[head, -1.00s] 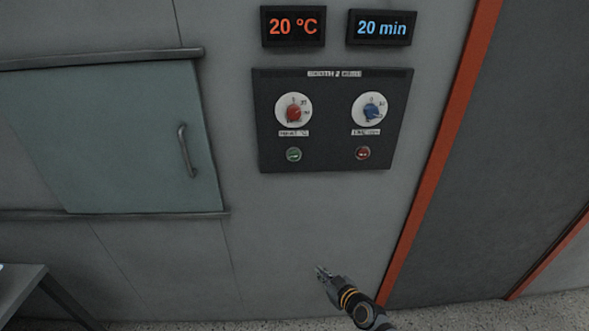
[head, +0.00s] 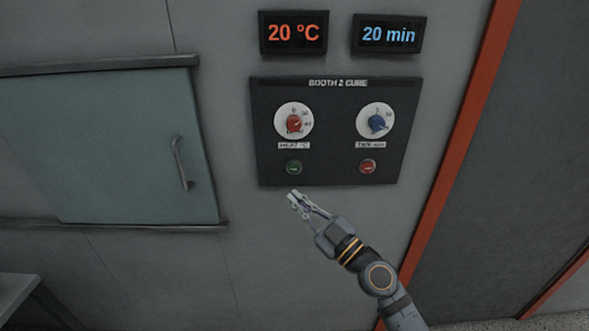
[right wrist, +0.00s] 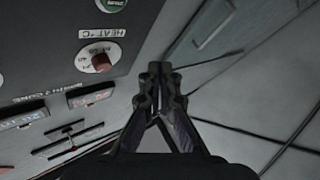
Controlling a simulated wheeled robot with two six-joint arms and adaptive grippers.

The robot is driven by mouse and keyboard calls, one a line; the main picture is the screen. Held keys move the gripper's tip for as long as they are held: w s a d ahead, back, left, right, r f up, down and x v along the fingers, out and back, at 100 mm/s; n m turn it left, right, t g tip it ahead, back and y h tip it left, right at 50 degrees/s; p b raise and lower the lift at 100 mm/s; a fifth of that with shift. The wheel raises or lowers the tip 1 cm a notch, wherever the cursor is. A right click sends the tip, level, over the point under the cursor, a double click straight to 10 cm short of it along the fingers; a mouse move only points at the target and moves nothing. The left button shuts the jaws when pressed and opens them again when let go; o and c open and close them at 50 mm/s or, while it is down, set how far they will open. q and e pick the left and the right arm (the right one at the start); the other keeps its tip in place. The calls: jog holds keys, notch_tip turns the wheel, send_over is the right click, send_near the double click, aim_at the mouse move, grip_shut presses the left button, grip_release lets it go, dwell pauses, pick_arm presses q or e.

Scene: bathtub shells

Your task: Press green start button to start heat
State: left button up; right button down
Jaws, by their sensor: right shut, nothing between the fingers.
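The green start button (head: 293,168) sits on the lower left of the dark control panel (head: 330,172), under the red heat dial (head: 294,123). In the right wrist view the green button (right wrist: 112,3) is at the top edge and the heat dial (right wrist: 101,62) is below it. My right gripper (head: 293,198) is shut and empty. In the head view its tips appear just below the green button and the panel's lower edge. In the right wrist view its fingertips (right wrist: 160,68) are together, to the right of the panel. My left gripper is not in view.
A red button (head: 367,167) and blue time dial (head: 375,122) are on the panel's right side. Displays above read 20 °C (head: 293,33) and 20 min (head: 388,35). A sliding door with a handle (head: 180,163) is at left; an orange post (head: 452,150) is at right.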

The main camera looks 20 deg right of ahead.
aim_at(294, 169)
jog(key=shift+w+d+f+b, duration=0.1)
jog(key=shift+w+d, duration=0.3)
jog(key=shift+w, duration=1.05)
jog(key=shift+w+d+r+b, duration=0.1)
jog(key=shift+w+d, duration=0.3)
jog(key=shift+w, duration=1)
jog(key=shift+w+d+f+b, duration=0.1)
jog(key=shift+w+d, duration=0.3)
jog(key=shift+w, duration=1.05)
jog(key=shift+w+d+b, duration=0.15)
jog(key=shift+w+b, duration=0.25)
jog(key=shift+b, duration=0.1)
